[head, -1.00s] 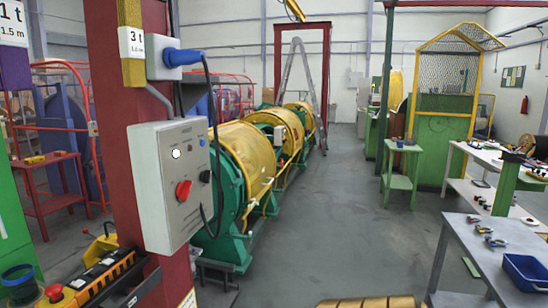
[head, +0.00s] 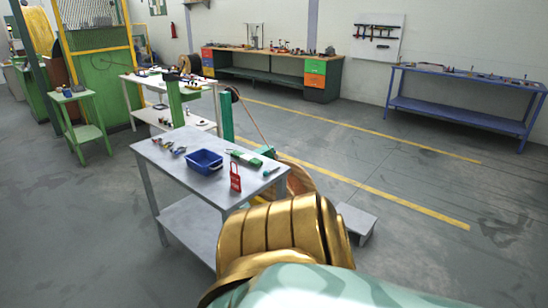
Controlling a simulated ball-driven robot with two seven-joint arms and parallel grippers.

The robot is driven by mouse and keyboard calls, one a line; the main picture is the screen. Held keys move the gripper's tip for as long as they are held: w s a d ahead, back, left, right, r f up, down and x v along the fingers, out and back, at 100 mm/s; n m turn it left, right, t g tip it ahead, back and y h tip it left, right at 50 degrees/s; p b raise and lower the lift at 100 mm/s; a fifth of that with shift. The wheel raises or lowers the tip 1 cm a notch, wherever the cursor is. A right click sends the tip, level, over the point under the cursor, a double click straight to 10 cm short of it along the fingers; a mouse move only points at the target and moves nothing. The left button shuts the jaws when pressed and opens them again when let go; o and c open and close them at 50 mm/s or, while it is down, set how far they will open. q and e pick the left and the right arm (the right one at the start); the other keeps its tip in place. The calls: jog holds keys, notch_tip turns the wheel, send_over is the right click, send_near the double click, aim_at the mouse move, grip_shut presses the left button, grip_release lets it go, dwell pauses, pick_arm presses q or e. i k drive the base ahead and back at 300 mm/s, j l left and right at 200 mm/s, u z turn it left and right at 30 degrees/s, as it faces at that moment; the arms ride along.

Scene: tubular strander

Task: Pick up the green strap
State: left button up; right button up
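A long green item with a pale section (head: 245,158), which looks like the green strap, lies on the grey table (head: 178,166) near its far right edge. It is small in the picture, so its exact shape is hard to tell. It lies behind and to the right of a blue bin. Neither of my grippers is in view. A gold ribbed part and a pale teal part of my own body fill the bottom middle and hide the table's near right side.
The blue bin (head: 204,162), a red tag-like item (head: 236,176), a teal-handled tool (head: 271,171) and several small tools share the table. A green stand (head: 85,125) is at left. A workbench (head: 270,75) and a blue table (head: 455,105) line the back. Floor at right is mostly clear.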

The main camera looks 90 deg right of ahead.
aim_at(249, 160)
jog(key=z, duration=2.6)
jog(key=u, duration=1)
jog(key=i+l+u, duration=0.1)
jog(key=l+u, duration=1.05)
jog(key=l, duration=0.15)
jog(key=l+u, duration=0.4)
